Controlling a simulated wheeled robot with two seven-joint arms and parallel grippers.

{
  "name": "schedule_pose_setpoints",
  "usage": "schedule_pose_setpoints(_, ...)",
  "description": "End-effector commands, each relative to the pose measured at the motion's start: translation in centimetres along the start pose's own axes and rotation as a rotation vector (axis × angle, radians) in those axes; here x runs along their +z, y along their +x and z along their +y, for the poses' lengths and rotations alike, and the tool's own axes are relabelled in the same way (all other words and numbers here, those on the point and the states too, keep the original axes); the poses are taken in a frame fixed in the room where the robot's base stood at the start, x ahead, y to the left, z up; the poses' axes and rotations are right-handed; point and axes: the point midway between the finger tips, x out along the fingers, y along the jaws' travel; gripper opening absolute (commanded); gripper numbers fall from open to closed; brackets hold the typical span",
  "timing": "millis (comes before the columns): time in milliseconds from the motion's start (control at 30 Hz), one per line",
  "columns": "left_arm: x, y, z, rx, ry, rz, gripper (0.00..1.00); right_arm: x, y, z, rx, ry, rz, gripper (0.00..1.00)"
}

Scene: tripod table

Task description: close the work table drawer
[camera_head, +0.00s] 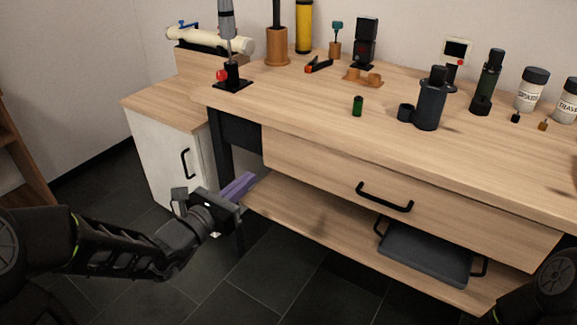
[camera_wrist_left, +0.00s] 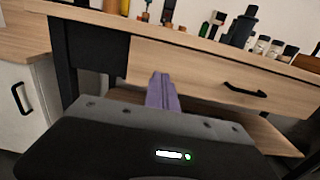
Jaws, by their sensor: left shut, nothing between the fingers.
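The work table (camera_head: 300,112) has a wide wooden drawer (camera_head: 470,218) under its top, with a black bar handle (camera_head: 385,204). The drawer front lies just below the tabletop edge; I cannot tell from these views how far it stands out. The drawer (camera_wrist_left: 200,75) and its handle (camera_wrist_left: 245,92) also show in the left wrist view, ahead and to the right. My left gripper (camera_head: 240,186) has purple fingers, shut and empty, left of and below the drawer handle, near the table's left leg. Its fingers (camera_wrist_left: 162,92) point toward the table. My right gripper is out of view.
A lower shelf (camera_head: 310,215) holds a grey tray (camera_head: 425,256). A white cabinet (camera_head: 165,160) stands at the left. Bottles, jars and tools, including a dark bottle (camera_head: 431,105), stand on the tabletop. The dark tiled floor before the table is clear.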

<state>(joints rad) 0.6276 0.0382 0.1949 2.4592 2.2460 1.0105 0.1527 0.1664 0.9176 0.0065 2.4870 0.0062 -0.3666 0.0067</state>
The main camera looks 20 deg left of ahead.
Motion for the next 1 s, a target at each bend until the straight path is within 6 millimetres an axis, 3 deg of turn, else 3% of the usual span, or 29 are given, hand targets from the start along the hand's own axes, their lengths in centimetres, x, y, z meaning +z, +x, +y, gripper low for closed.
schedule_pose_setpoints(467,-0.2,1.1,-0.1,-0.004,0.002,0.002,0.0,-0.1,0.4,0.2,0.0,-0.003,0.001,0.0)
schedule_pose_setpoints(667,-0.4,4.0,-0.1,-0.004,0.0,0.002,0.0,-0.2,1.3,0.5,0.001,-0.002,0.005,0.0)
schedule_pose_setpoints(1000,-0.5,10.8,-0.2,-0.004,-0.001,0.003,0.0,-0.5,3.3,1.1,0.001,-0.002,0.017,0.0)
